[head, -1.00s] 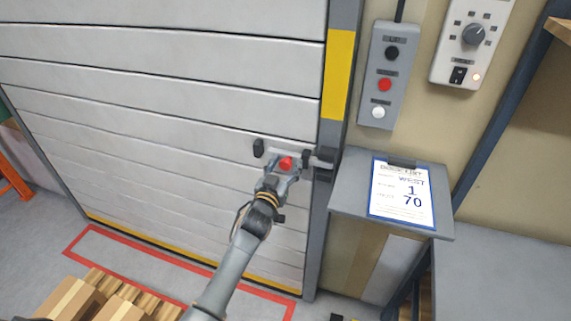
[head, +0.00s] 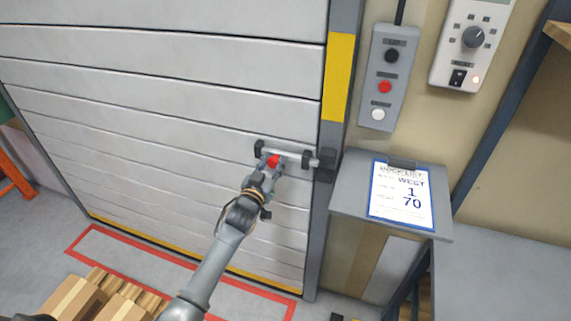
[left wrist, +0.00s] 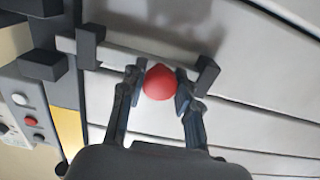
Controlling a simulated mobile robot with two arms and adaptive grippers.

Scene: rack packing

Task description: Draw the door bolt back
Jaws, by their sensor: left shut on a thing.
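The door bolt is a silver bar (head: 294,155) with a red knob (head: 273,160), carried in two dark brackets on the grey slatted door (head: 150,95). My left gripper (head: 269,168) is shut on the red knob, which sits close to the left bracket (head: 259,150). In the left wrist view, the two fingers (left wrist: 159,85) stand on either side of the red knob (left wrist: 160,82). My right gripper is out of view.
A button box (head: 389,77) and a dial panel (head: 471,42) hang on the wall to the right. A clipboard (head: 402,194) lies on a grey ledge below them. Boxes on a pallet (head: 75,300) stand at the lower left, by a red floor outline (head: 160,255).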

